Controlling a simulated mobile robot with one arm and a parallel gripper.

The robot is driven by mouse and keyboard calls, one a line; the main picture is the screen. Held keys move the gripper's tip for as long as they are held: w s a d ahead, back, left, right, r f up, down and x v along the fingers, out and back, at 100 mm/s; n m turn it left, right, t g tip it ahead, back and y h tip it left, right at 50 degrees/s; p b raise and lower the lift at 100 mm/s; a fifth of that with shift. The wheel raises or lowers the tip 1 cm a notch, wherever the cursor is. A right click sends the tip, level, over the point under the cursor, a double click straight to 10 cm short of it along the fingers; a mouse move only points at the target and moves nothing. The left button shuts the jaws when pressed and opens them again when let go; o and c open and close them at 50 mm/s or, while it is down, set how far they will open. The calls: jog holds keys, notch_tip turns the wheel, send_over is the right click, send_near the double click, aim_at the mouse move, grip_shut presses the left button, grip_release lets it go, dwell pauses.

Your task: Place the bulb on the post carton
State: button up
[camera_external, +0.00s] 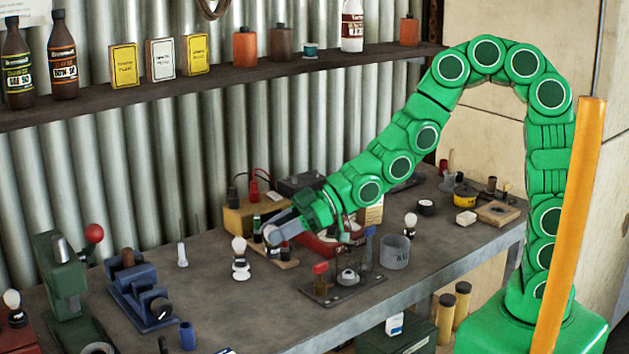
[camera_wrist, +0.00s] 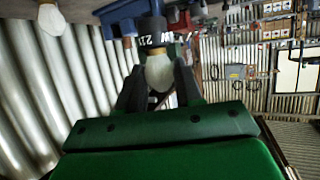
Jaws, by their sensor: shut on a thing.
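My gripper (camera_external: 278,231) is low over the left middle of the bench, reaching left. In the wrist view its dark fingers (camera_wrist: 160,90) are shut on a pale bulb (camera_wrist: 159,72). The held bulb shows only partly at the fingertips in the outside view. A dark cylinder with white lettering (camera_wrist: 152,32) shows just beyond it; I cannot tell whether they touch. Another white bulb (camera_external: 239,245) stands upright on a pale base just left of the gripper. A small beige box (camera_external: 371,214) behind the forearm may be the post carton; I cannot tell for sure.
A yellow box (camera_external: 240,219) with red and black leads is close behind the gripper. A dark stand with a red knob (camera_external: 320,269), a grey cup (camera_external: 395,252) and another bulb (camera_external: 411,219) are to the right. A blue vise-like tool (camera_external: 140,290) is to the left.

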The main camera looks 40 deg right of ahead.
jog(key=shift+s+d+r, duration=0.3)
jog(key=shift+s+d, duration=0.15)
